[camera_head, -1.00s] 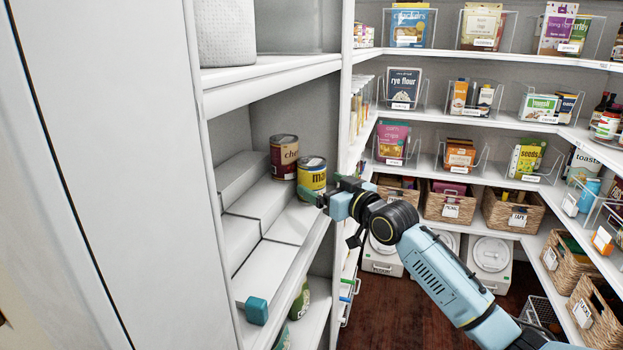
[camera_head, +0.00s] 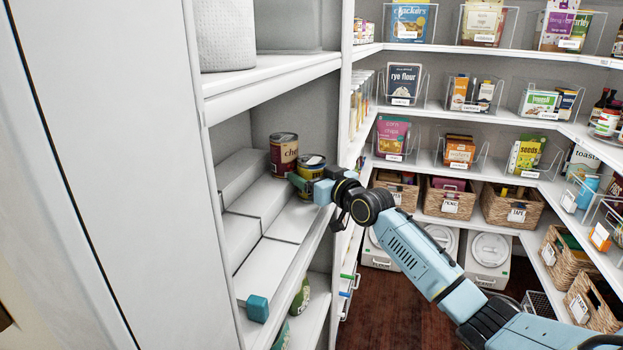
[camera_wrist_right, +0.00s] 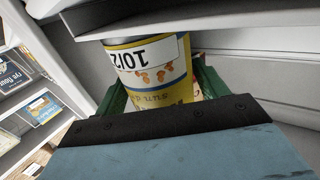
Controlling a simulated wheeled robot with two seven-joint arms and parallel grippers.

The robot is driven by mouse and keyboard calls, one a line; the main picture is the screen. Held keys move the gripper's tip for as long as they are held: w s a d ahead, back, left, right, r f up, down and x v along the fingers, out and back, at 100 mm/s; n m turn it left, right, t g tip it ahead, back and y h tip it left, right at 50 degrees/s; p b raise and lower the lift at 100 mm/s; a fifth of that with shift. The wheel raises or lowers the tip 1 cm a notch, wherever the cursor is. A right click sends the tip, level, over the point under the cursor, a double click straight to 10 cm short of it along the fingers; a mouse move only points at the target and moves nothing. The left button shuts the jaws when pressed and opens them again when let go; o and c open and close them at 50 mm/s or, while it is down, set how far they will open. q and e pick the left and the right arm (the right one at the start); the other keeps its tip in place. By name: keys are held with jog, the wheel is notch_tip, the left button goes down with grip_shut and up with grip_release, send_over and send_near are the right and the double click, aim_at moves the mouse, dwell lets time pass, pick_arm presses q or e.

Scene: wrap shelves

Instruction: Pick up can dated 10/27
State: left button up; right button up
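The yellow can (camera_head: 311,163) stands upright on a white stepped riser inside the shelf bay. In the right wrist view the yellow can (camera_wrist_right: 160,75) shows a white label, upside down, reading "10/2" with the rest cut off from sight. My right gripper (camera_head: 302,186) has come in from the right at the can. In the wrist view its green fingers (camera_wrist_right: 158,95) stand on either side of the can, with a narrow gap seeming to show at the right finger. A dark red can (camera_head: 284,155) stands just behind and left of it. My left gripper is not in view.
A shelf board (camera_head: 270,85) is above the cans. White riser steps (camera_head: 255,215) fill the left, and a teal block (camera_head: 257,308) sits at the front. Green cans are on the shelf below. Stocked pantry shelves (camera_head: 475,115) and baskets (camera_head: 447,200) stand behind my arm.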

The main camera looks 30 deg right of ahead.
jog(key=c, duration=0.7)
jog(key=shift+r, duration=0.1)
jog(key=shift+c, duration=0.8)
